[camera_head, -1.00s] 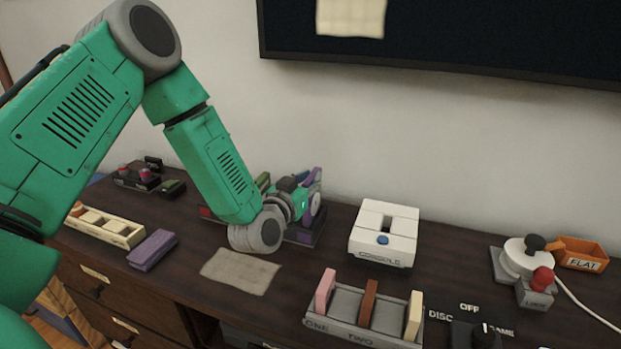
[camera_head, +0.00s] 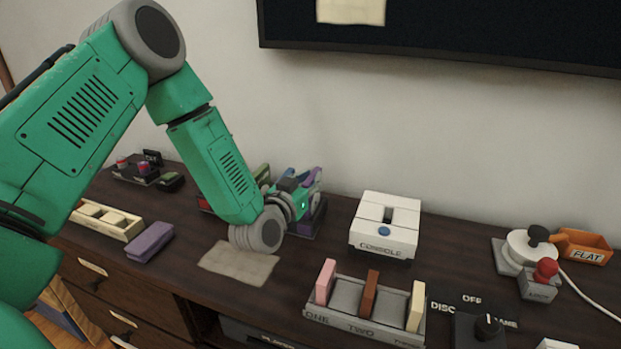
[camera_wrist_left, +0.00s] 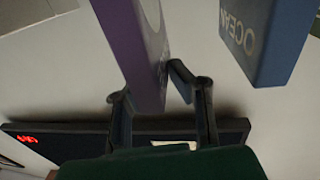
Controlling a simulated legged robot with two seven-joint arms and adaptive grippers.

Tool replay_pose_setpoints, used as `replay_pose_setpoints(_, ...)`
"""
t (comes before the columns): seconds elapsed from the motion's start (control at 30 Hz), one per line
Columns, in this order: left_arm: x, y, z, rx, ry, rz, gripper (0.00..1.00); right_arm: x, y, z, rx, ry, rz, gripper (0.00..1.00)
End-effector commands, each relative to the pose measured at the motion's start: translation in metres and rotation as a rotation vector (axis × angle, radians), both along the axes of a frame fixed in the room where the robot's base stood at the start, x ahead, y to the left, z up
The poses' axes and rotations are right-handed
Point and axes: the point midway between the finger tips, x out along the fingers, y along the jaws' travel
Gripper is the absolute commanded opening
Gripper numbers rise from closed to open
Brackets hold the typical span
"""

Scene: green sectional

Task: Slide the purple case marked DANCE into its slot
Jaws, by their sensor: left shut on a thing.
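My left gripper (camera_head: 308,186) is at the back of the dresser, over a dark slotted rack (camera_head: 308,229) that my forearm mostly hides. It is shut on a purple case, which stands between the fingers in the left wrist view (camera_wrist_left: 134,45). Pale marks show on its side, but I cannot read DANCE. In the head view its purple edge (camera_head: 314,177) shows past the fingers; I cannot tell how far it is in a slot. A blue case marked OCEAN (camera_wrist_left: 252,40) stands to its right in the wrist view, apart from it. My right gripper is not in view.
Another purple block (camera_head: 150,242) lies on the dresser at the left, by a cream tray (camera_head: 105,222). A white console (camera_head: 385,226) stands right of the rack. A grey holder marked ONE, TWO (camera_head: 350,320) is in front. A beige cloth (camera_head: 238,263) lies flat.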

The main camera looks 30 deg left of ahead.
Motion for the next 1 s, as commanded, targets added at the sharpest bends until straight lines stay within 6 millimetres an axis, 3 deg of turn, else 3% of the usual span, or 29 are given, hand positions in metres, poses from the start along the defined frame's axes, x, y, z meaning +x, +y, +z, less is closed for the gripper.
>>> replay_pose_setpoints(0.6, 0.000, 0.000, -0.016, 0.000, -0.001, 0.000, 0.00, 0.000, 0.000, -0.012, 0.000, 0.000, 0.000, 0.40)
replay_pose_setpoints(0.63, 0.000, 0.000, -0.016, 0.000, -0.001, 0.000, 0.19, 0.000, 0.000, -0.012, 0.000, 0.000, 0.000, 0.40)
replay_pose_setpoints(0.7, 0.000, 0.000, -0.015, 0.000, -0.001, 0.000, 0.40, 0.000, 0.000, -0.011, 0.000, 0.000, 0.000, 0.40)
replay_pose_setpoints(1.0, 0.000, 0.000, -0.016, 0.000, 0.000, 0.000, 0.40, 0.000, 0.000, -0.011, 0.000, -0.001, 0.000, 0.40)
